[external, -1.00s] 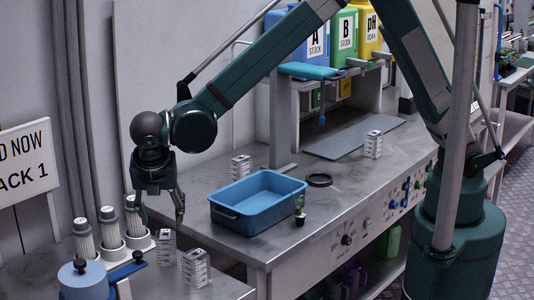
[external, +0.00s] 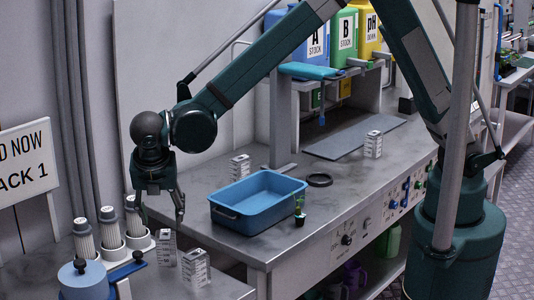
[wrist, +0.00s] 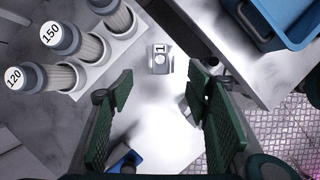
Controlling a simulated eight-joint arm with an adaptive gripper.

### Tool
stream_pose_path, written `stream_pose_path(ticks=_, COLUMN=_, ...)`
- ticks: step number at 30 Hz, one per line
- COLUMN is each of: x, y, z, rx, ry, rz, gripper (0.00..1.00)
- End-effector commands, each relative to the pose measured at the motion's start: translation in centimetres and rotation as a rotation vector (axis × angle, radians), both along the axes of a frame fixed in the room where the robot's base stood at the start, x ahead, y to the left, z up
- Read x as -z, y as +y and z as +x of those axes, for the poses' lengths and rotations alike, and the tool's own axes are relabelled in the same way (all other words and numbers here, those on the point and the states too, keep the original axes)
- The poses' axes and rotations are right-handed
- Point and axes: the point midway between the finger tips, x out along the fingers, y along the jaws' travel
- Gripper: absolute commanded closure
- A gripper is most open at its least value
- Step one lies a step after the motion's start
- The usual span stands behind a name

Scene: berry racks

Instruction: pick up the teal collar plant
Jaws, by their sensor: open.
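A small potted plant (external: 300,212) with green leaves stands on the metal bench at the near right corner of the blue tub. Its collar is too small to make out, so I cannot tell if it is teal. The plant is not visible in the wrist view. My gripper (external: 161,210) hangs to the left of the tub, pointing down, with its fingers apart and nothing between them. It is well to the left of the plant. The wrist view also shows my gripper (wrist: 160,95) with its two green pads wide apart.
The blue tub (external: 229,218) lies between my gripper and the plant. White printed boxes (external: 166,248) (external: 195,269) stand below my gripper; one box (wrist: 160,60) shows between the fingers. Ribbed cylinders (external: 109,228) stand at left.

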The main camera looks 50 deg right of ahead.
Motion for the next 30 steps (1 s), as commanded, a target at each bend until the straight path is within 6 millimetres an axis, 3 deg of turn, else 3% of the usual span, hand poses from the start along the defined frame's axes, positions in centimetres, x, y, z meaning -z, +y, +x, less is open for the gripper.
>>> stream_pose_path(ticks=12, x=0.00, y=0.00, z=0.00, rx=0.000, ry=0.000, rz=0.000, gripper=0.52)
stream_pose_path(ticks=18, x=0.00, y=0.00, z=0.00, rx=0.000, ry=0.000, rz=0.000, gripper=0.75)
stream_pose_path(ticks=30, x=-0.07, y=-0.51, z=-0.03, rx=0.004, ry=0.003, rz=0.002, gripper=0.75)
